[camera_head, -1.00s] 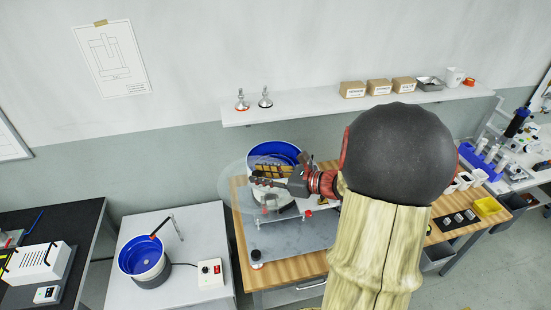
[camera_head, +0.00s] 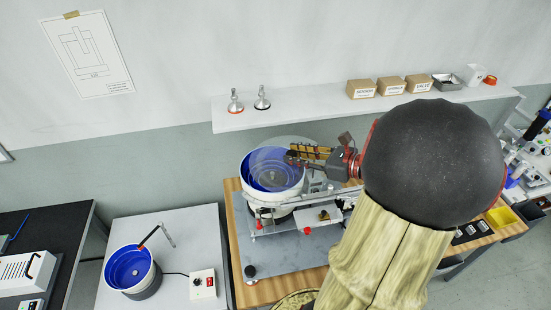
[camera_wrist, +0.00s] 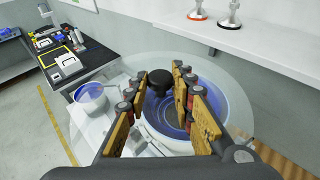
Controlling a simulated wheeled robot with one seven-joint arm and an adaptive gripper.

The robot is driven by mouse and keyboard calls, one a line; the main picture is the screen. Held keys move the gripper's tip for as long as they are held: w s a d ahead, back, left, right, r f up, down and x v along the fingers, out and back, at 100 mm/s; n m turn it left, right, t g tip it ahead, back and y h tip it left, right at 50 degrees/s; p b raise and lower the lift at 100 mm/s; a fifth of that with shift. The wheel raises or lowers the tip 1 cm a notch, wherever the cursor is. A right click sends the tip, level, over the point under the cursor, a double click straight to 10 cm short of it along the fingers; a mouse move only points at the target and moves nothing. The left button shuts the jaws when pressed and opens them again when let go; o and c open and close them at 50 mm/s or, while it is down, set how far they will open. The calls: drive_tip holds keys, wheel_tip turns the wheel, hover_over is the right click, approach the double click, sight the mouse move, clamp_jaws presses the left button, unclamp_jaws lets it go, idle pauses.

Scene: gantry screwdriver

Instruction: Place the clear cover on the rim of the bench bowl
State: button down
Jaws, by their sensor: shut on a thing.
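The clear cover (camera_wrist: 213,70) is a wide see-through disc with a black knob (camera_wrist: 160,80). My gripper (camera_wrist: 160,76) is shut on this knob, and its tan-padded fingers stand on both sides of it. A large blue-lined white bowl (camera_head: 272,172) stands on the wooden bench. In the head view my gripper (camera_head: 295,156) is over the right part of this bowl, with the cover faint around it. Through the cover, the bowl's blue inside (camera_wrist: 232,100) shows in the wrist view. I cannot tell whether cover and rim touch.
A smaller blue-lined bowl (camera_head: 132,270) with a control box (camera_head: 203,284) stands on the white table at left. A shelf (camera_head: 330,110) above the bench holds metal feet (camera_head: 235,104) and labelled boxes (camera_head: 391,86). A grey plate (camera_head: 275,262) lies on the bench.

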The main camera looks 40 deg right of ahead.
sight(286, 149)
drive_tip(key=w+f, duration=0.1)
drive_tip(key=w, duration=0.1)
drive_tip(key=w+d+f, duration=0.1)
drive_tip(key=w, duration=0.2)
drive_tip(key=w+d+f, duration=0.1)
drive_tip(key=w, duration=0.1)
drive_tip(key=shift+w+f+b, duration=0.25)
drive_tip(key=shift+f+b, duration=0.05)
drive_tip(key=w+d+f+b, duration=0.1)
drive_tip(key=w+f, duration=0.3)
drive_tip(key=f, duration=0.4)
drive_tip(key=shift+w+d+f, duration=0.15)
drive_tip(key=shift+w+f, duration=0.15)
drive_tip(key=shift+f+b, duration=0.35)
drive_tip(key=shift+f, duration=0.1)
drive_tip(key=shift+f, duration=0.2)
drive_tip(key=c, duration=1.6)
unclamp_jaws()
drive_tip(key=shift+o, duration=0.3)
